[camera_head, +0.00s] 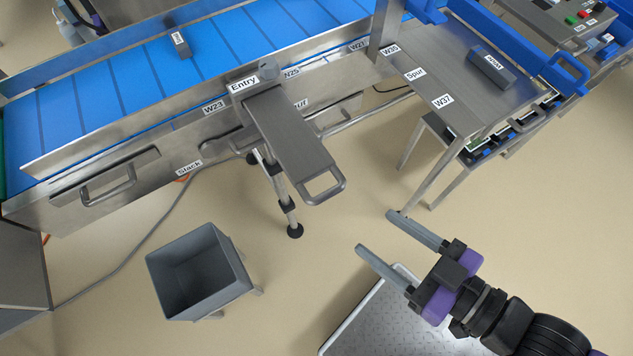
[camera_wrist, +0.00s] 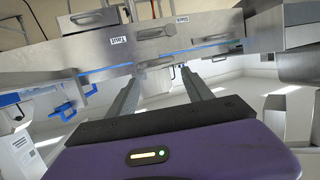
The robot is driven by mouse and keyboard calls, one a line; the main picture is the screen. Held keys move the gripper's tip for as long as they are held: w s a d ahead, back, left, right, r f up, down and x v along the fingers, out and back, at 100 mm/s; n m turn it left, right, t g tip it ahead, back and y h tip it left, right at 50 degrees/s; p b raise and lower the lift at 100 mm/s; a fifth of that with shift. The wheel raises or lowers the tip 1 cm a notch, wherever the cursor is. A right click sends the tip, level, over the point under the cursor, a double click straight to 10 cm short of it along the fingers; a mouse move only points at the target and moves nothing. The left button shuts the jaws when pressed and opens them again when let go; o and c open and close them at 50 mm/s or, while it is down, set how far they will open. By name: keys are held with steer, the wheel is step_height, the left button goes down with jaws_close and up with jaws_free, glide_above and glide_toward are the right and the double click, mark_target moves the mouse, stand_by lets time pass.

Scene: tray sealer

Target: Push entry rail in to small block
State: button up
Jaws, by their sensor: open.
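The entry rail (camera_head: 288,130) is a long grey sliding bar with a loop handle (camera_head: 324,187) at its near end. It sticks out from the conveyor's near side through a housing labelled "Entry" (camera_head: 242,86). A small dark grey block (camera_head: 183,48) with a white label lies on the blue belt, up and left of the housing. A larger grey block (camera_head: 491,71) lies on the "Spur" table. My gripper (camera_head: 376,233) is open and empty, to the lower right of the handle and apart from it. In the wrist view its two fingers (camera_wrist: 160,80) are spread.
The blue conveyor belt (camera_head: 130,75) has metal side walls and a "Stack" drawer handle (camera_head: 108,187). The steel Spur table (camera_head: 450,75) stands at the right. A grey bin (camera_head: 240,262) stands on the floor at lower left. A support leg (camera_head: 285,205) stands below the rail.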

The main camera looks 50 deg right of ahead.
steer(key=shift+c, duration=0.2)
steer(key=c, duration=1.1)
steer(key=w+d, duration=0.1)
steer(key=w, duration=0.1)
steer(key=w+d+r+m+t+h, duration=0.1)
steer(key=w, duration=0.1)
steer(key=w+d+r+t+h, duration=0.1)
steer(key=shift+w+d+b, duration=0.25)
steer(key=shift+w+b, duration=0.1)
steer(key=shift+w, duration=0.05)
jaws_close()
steer(key=w+d+r+m+g+h+b, duration=0.1)
steer(key=w+d+m+h, duration=0.2)
steer(key=w+d+m, duration=0.6)
steer(key=w+d+r+m+h+b, duration=0.1)
steer(key=w+d+r+m+h, duration=0.15)
steer(key=w+d+m, duration=0.65)
steer(key=m+g+y, duration=0.2)
steer(key=y, duration=0.2)
glide_toward(320, 45)
steer(key=p+x, duration=0.2)
steer(key=x, duration=0.4)
steer(key=shift+w+f, duration=0.2)
steer(key=shift+w, duration=0.05)
